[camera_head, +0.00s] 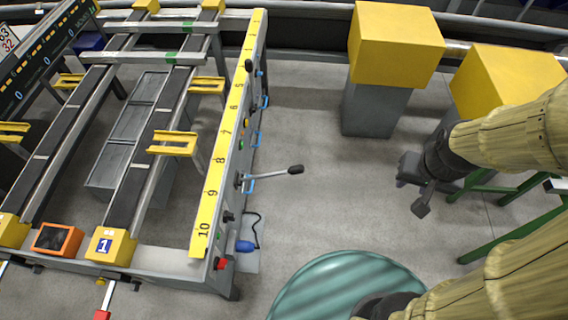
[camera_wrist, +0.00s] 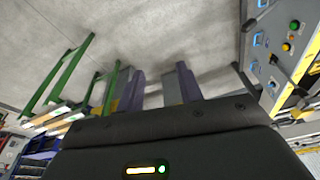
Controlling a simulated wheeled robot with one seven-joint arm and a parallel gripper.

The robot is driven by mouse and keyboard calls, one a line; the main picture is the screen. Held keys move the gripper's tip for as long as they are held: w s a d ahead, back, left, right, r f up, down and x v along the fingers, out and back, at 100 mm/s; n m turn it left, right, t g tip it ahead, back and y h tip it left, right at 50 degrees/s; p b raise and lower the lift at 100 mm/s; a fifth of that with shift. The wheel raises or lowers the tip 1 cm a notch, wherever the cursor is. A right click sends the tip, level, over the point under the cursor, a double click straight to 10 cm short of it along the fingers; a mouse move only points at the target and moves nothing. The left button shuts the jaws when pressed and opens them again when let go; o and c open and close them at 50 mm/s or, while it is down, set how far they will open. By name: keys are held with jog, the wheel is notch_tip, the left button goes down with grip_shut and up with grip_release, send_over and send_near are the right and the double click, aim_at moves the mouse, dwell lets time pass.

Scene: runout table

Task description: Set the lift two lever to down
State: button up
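A lever (camera_head: 275,174) with a dark knob sticks out to the right from the side panel of the runout table (camera_head: 228,130), beside a blue bracket. Another dark-knobbed lever (camera_head: 249,66) shows near the panel's far end. Labels are too small to read, so I cannot tell which is lift two. My gripper (camera_head: 411,188) is in free space right of the levers, touching neither. In the wrist view, the two fingers (camera_wrist: 162,92) are apart with nothing between them. The panel (camera_wrist: 286,48) with buttons is at the right there.
Yellow boxes on grey stands (camera_head: 378,105) are behind my gripper. A green frame (camera_head: 505,225) stands to the right. A round teal surface (camera_head: 345,290) is at the bottom. Grey floor lies clear between my gripper and the panel.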

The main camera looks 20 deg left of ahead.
jog(key=shift+w, duration=0.25)
jog(key=shift+o, duration=0.8)
jog(key=shift+s+d, duration=0.15)
jog(key=shift+o, duration=0.7)
jog(key=shift+s+f, duration=0.15)
jog(key=w+a+f+m+g+y+b, duration=0.35)
jog(key=f+m+b, duration=0.2)
jog(key=f, duration=0.45)
jog(key=w+a+f+m+g+y+b, duration=0.25)
jog(key=a+f+m+b, duration=0.2)
jog(key=f+b, duration=0.4)
jog(key=w+a+f+m+y+b, duration=0.5)
jog(key=w+f+m+y+b, duration=0.2)
jog(key=w+f+y, duration=0.2)
jog(key=f+y, duration=0.1)
jog(key=y, duration=0.1)
jog(key=shift+w+a+f+m+y, duration=0.2)
jog(key=shift+w+m+y, duration=0.1)
jog(key=shift+y, duration=0.1)
